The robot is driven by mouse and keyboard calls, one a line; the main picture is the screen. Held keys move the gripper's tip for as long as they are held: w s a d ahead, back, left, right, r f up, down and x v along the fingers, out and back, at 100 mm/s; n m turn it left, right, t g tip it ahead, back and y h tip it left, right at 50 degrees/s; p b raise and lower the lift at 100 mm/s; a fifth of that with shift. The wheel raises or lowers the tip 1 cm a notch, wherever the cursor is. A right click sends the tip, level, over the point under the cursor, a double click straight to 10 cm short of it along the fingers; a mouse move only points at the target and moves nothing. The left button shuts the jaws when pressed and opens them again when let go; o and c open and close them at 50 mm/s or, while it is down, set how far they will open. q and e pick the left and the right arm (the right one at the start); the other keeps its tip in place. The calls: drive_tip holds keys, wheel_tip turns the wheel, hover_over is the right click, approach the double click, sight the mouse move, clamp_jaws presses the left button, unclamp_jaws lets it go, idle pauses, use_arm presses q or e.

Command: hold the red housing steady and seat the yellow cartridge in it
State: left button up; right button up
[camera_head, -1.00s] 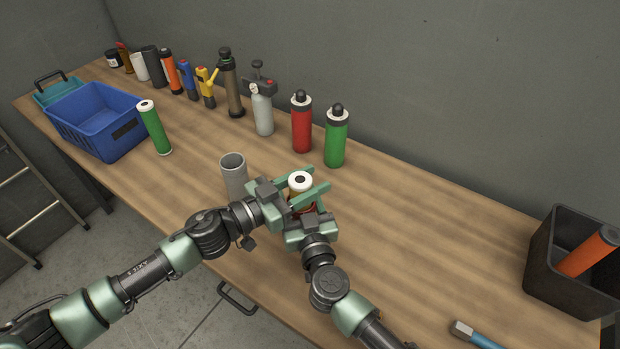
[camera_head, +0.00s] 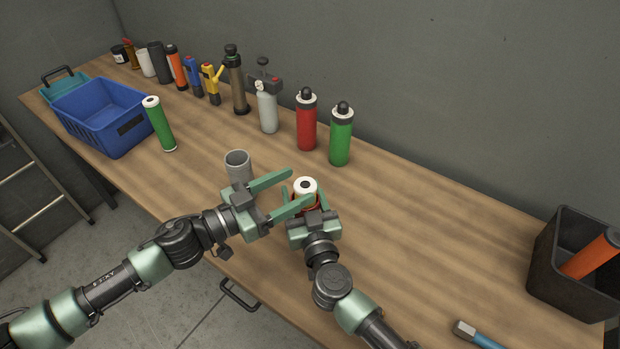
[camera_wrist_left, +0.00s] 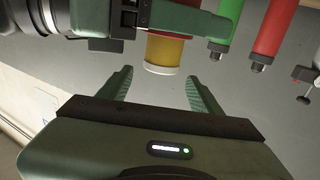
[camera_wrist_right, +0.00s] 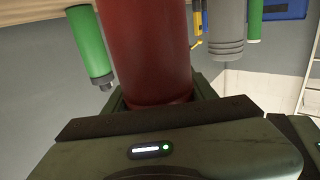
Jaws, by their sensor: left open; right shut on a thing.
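The red housing (camera_head: 299,208) is held upright above the table in my right gripper (camera_head: 306,204). It fills the right wrist view as a dark red cylinder (camera_wrist_right: 147,50) between the jaws. The yellow cartridge, with a white ringed end (camera_head: 305,185), stands in the housing's mouth. In the left wrist view a band of the yellow cartridge (camera_wrist_left: 167,50) shows between the red body and the white end, so part of it sticks out. How deep it sits inside is hidden. My left gripper (camera_head: 301,187) is open and empty, its fingertips just short of the cartridge end.
A grey cup (camera_head: 238,168) stands close behind my left gripper. A red bottle (camera_head: 306,125) and a green bottle (camera_head: 341,138) stand behind. A blue crate (camera_head: 105,120) is at left, a black bin (camera_head: 545,262) at right.

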use_arm(q)
drive_tip(key=v, duration=0.6)
use_arm(e)
drive_tip(key=o, duration=1.6)
drive_tip(key=shift+o, duration=0.2)
drive_tip(key=shift+s, duration=0.1)
